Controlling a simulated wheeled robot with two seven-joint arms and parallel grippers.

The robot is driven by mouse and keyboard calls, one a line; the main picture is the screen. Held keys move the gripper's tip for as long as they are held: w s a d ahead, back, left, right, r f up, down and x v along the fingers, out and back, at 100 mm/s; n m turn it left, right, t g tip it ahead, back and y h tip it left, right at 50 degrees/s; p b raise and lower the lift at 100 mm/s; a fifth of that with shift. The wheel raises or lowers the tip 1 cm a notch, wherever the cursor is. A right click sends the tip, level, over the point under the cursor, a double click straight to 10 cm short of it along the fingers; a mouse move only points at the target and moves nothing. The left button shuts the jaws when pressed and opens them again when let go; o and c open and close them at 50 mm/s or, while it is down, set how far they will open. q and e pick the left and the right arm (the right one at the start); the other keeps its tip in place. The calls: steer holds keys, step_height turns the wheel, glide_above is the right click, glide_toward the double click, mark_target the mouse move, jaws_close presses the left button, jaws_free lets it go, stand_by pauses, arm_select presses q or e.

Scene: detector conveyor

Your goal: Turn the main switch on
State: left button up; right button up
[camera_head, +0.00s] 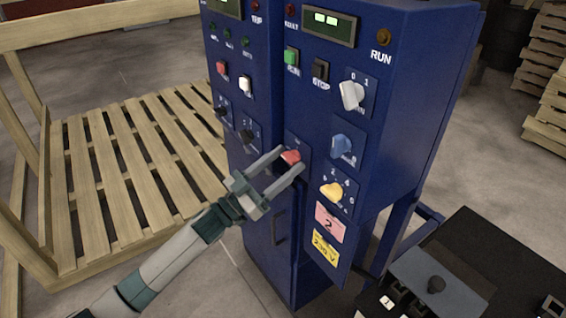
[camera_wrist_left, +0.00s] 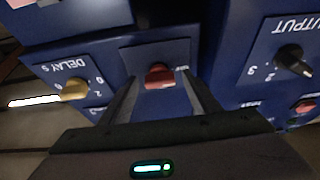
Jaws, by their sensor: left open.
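The red knob (camera_head: 290,157), apparently the main switch, sits on the front of a blue control cabinet (camera_head: 270,60). It also shows in the left wrist view (camera_wrist_left: 159,77), on its own dark blue plate. My left gripper (camera_head: 291,159) is open, with its two fingers reaching toward the knob, one on either side. In the left wrist view the knob shows between the fingertips, with gaps at both sides; I cannot tell whether either touches it. The marks around the knob are too small to read. My right gripper is not in view.
A yellow knob (camera_head: 332,191), a blue knob (camera_head: 342,146) and a white knob (camera_head: 352,95) are to the right of the red one. A black knob (camera_wrist_left: 295,62) shows in the left wrist view. A wooden pallet (camera_head: 130,150) lies left of the cabinet.

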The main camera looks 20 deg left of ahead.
arm_select(q)
steer(key=c, duration=1.1)
steer(key=shift+o, duration=0.2)
